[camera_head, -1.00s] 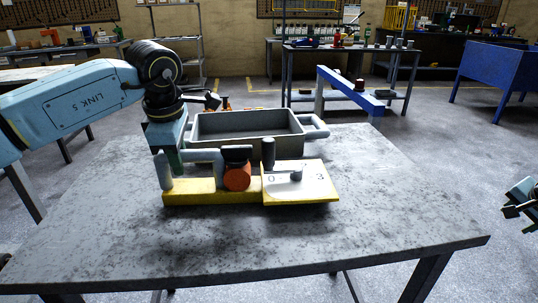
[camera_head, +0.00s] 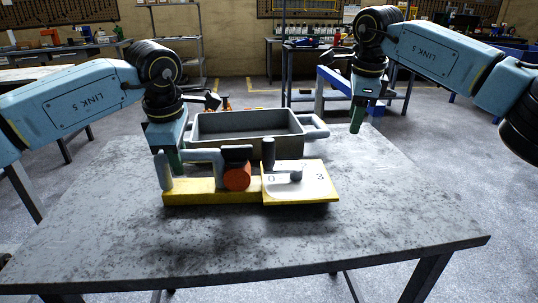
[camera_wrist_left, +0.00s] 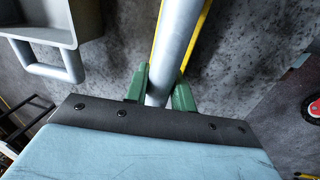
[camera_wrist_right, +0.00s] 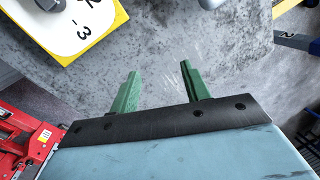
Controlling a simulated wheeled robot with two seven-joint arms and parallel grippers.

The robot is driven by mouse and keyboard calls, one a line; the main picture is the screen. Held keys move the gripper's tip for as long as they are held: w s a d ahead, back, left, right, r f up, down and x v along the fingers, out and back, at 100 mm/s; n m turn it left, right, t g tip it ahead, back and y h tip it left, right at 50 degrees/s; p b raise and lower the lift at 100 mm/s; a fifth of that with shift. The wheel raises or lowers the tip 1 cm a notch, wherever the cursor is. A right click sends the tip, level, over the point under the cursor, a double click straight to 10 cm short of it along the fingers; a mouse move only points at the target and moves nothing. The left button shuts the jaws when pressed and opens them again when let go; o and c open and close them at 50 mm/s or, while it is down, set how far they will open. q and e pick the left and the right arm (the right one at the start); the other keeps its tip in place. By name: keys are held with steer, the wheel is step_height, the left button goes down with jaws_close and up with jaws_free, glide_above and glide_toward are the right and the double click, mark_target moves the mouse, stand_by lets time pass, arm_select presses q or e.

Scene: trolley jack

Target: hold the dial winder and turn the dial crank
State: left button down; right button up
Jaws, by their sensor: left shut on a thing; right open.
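The dial winder has a yellow base (camera_head: 195,198), a grey bar handle (camera_head: 207,155), an orange drum (camera_head: 237,177) and a white dial plate (camera_head: 315,190) marked 0 and 3. The dial crank's dark upright grip (camera_head: 268,152) stands at the plate's back left, near the 0. My left gripper (camera_head: 172,168) is shut on the grey handle, which shows between its green fingers in the left wrist view (camera_wrist_left: 172,50). My right gripper (camera_head: 357,122) is open and empty, above and right of the winder. In the right wrist view, the dial plate's corner (camera_wrist_right: 100,15) lies at upper left.
A grey tray (camera_head: 245,147) with side handles stands on the table (camera_head: 270,240) right behind the winder. The table's front and right are clear. A blue-framed stand (camera_head: 335,85) is beyond the table, behind my right arm. A red machine (camera_wrist_right: 25,140) shows in the right wrist view.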

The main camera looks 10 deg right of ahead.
steer(key=s+a+r+m+g, duration=0.1)
steer(key=s+a+r, duration=0.15)
steer(key=a, duration=0.65)
steer(key=m+g, duration=0.1)
steer(key=m, duration=0.1)
glide_toward(269, 155)
steer(key=shift+w+d+r, duration=0.15)
steer(key=shift+w+r, duration=0.15)
steer(key=shift+w, duration=0.15)
steer(key=shift+w+d+r, duration=0.15)
steer(key=shift+w+r, duration=0.1)
steer(key=shift+w, duration=0.2)
steer(key=shift+s+a+f, duration=0.1)
steer(key=shift+f, duration=0.1)
step_height(269, 155, down, 11)
steer(key=shift+f, duration=0.25)
steer(key=shift+c, duration=0.4)
jaws_close()
